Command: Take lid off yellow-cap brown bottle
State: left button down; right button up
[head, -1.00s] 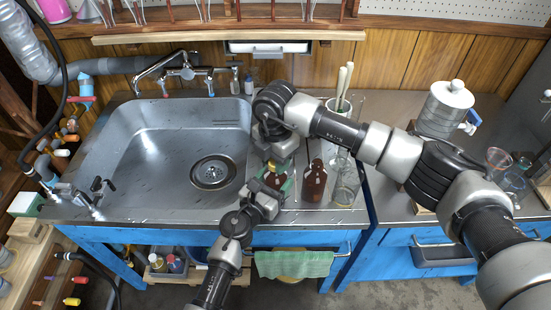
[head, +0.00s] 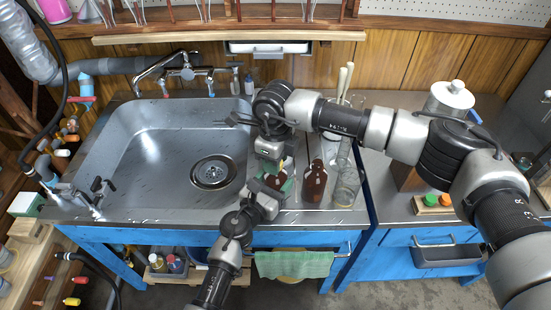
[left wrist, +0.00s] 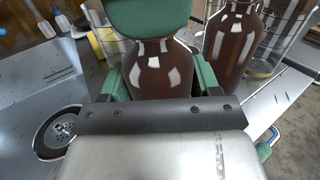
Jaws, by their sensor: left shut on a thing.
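A brown bottle (head: 276,181) stands on the steel counter right of the sink. My left gripper (head: 274,190) is shut around its body; the left wrist view shows the brown glass (left wrist: 160,68) between green fingers. My right gripper (head: 281,166) is over the bottle's top, reaching in from the right. A small yellow patch shows there, possibly the cap. In the left wrist view a large green finger pad hides the bottle's top, so I cannot tell whether the right gripper grips the cap. A second brown bottle (head: 315,183) stands just to the right.
Clear glassware (head: 347,185) stands right of the second bottle, and a beaker with pale-handled tools behind it. The sink (head: 130,150) is empty on the left.

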jog(key=n, duration=0.7)
jog(key=shift+n, duration=0.4)
jog(key=n, duration=0.7)
jog(key=shift+r+n, duration=0.1)
jog(key=shift+n, duration=0.2)
jog(key=n, duration=0.7)
jog(key=shift+n, duration=0.4)
jog(key=n, duration=0.3)
jog(key=shift+n, duration=0.3)
jog(key=n, duration=0.5)
